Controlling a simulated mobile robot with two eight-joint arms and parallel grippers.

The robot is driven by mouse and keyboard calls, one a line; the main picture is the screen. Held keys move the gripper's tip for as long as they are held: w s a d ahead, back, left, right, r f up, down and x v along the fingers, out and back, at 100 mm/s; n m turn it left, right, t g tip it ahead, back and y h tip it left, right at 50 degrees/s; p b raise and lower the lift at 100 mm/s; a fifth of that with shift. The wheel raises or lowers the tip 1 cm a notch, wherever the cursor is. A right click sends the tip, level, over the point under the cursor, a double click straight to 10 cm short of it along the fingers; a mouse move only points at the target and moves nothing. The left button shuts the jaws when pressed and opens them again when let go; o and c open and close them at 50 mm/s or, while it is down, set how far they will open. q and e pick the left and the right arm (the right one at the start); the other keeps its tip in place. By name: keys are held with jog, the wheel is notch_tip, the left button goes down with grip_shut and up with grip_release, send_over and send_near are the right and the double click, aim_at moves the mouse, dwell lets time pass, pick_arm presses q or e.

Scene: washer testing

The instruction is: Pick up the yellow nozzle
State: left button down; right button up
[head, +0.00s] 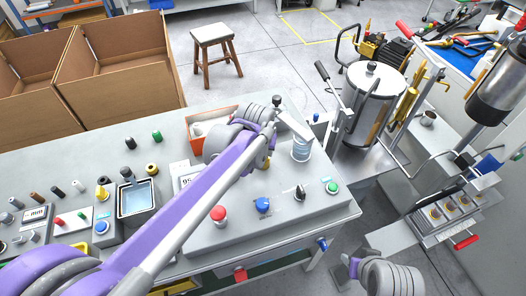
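A small yellow cone-shaped piece (102,192), which looks like the yellow nozzle, stands on the grey bench at the left, next to the square basin. My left arm reaches across the bench from the lower left. My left gripper (294,126) is far to the right of the yellow piece, above a clear bluish cylinder (301,150); whether it touches the cylinder is unclear. Its finger opening cannot be made out. Part of my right arm shows at the bottom right, beyond the bench's edge; its gripper (354,268) is only partly visible and its opening is unclear.
The basin (136,199) and several small dark and green knobs stand near the yellow piece. A panel has red (218,213), blue and green buttons. An orange-edged box (207,122) sits at the bench's back. A metal tank (370,100) stands right. Cardboard boxes (120,62) stand behind.

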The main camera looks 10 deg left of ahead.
pick_arm(q)
jog(key=shift+r, duration=0.15)
notch_tip(320, 180, up, 9)
jog(key=shift+r+p, duration=0.2)
jog(key=shift+p, duration=0.35)
notch_tip(320, 180, up, 3)
jog(key=shift+r+p, duration=0.2)
jog(key=shift+p, duration=1)
